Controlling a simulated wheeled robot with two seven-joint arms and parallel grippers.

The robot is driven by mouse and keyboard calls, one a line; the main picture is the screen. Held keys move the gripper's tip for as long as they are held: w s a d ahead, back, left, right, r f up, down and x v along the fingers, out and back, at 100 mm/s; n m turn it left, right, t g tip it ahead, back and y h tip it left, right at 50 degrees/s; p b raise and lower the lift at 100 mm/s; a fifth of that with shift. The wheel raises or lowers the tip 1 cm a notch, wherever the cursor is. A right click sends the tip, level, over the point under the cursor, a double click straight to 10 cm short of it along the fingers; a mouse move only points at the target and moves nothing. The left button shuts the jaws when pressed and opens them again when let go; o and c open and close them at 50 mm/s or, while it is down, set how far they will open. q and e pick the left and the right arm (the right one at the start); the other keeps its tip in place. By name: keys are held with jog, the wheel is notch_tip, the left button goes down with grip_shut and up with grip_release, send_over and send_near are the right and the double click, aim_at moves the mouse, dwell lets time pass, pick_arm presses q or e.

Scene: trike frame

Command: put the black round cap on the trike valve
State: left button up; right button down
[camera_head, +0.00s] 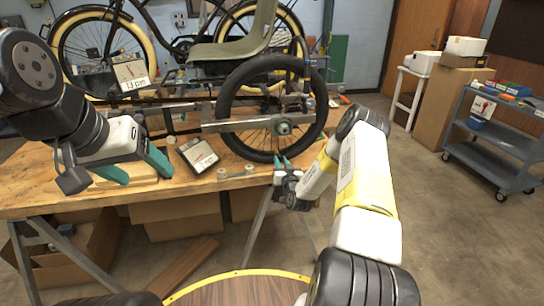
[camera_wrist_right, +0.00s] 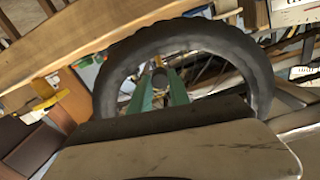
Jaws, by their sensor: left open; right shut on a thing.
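The trike's front wheel (camera_head: 226,112) stands upright at the table's front edge, with a black tyre and a silver hub. It fills the upper middle of the right wrist view as a dark ring (camera_wrist_right: 110,85). I cannot make out its valve. My right gripper (camera_head: 281,162) is just below the tyre's lower right part. Its green fingers (camera_wrist_right: 160,88) are shut on a small dark round piece, seemingly the black cap (camera_wrist_right: 159,78). The cap is too small to tell in the head view. My left gripper (camera_head: 140,170) is open and empty over the table's left part.
The wooden table (camera_head: 40,185) carries the trike frame, a wooden board under my left gripper, and a white-faced box (camera_head: 198,153). Small round pieces (camera_head: 222,173) lie near the front edge. Cardboard boxes (camera_head: 180,215) sit below. A grey cart (camera_head: 500,135) stands far right, beyond open floor.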

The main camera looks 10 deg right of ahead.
jog(key=shift+w, duration=0.95)
jog(key=c, duration=1.1)
grip_release()
jog(key=shift+c, duration=0.2)
jog(key=s, duration=0.7)
jog(key=shift+s, duration=0.4)
jog(key=shift+s+d+f, duration=0.1)
